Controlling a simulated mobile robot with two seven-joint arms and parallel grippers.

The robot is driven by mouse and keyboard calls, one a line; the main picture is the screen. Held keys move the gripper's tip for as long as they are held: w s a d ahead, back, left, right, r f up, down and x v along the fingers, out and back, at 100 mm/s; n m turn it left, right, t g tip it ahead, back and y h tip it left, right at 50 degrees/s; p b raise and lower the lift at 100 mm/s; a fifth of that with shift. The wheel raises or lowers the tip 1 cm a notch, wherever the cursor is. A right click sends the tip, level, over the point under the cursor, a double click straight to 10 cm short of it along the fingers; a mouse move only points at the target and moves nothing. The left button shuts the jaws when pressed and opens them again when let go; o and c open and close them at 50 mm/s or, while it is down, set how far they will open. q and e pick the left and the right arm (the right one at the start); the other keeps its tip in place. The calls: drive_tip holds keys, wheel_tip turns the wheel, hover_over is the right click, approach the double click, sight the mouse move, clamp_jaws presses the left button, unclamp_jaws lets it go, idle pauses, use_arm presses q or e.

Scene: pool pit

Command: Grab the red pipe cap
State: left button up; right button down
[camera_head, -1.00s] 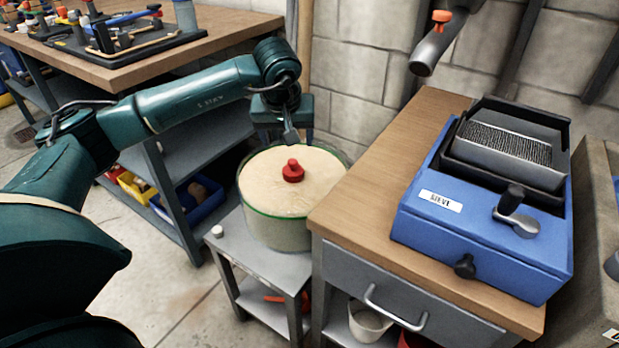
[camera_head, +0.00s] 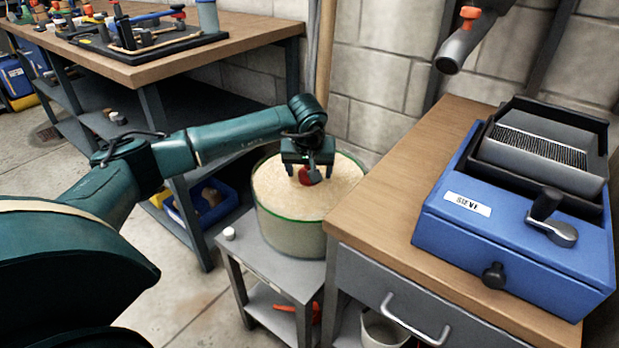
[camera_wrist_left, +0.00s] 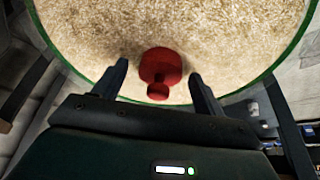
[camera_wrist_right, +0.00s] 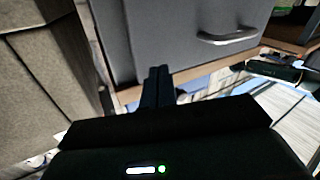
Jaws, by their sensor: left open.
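The red pipe cap (camera_head: 305,175) rests on the grain-like fill of a round, green-rimmed tub (camera_head: 288,222). My left gripper (camera_head: 308,178) is over the tub, pointing down, and partly hides the cap in the head view. In the left wrist view the cap (camera_wrist_left: 160,66) lies between the two spread fingers of my left gripper (camera_wrist_left: 158,72), with a gap on each side. I cannot tell how far the fingertips are above the fill. My right gripper (camera_wrist_right: 158,72) shows only in the right wrist view, its fingers together and nothing visible between them.
The tub stands on a small grey stand (camera_head: 270,265) with a small white cap (camera_head: 229,233) on its corner. A wooden-topped cabinet (camera_head: 380,215) with a blue machine (camera_head: 510,235) is close on the right. A workbench (camera_head: 180,55) is behind at left, and a block wall behind the tub.

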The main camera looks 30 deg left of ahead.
use_arm(q)
drive_tip(key=shift+w+f, duration=0.1)
drive_tip(key=shift+f, duration=0.15)
drive_tip(key=shift+c, duration=0.3)
drive_tip(key=shift+r, duration=0.1)
drive_tip(key=c, duration=1.1)
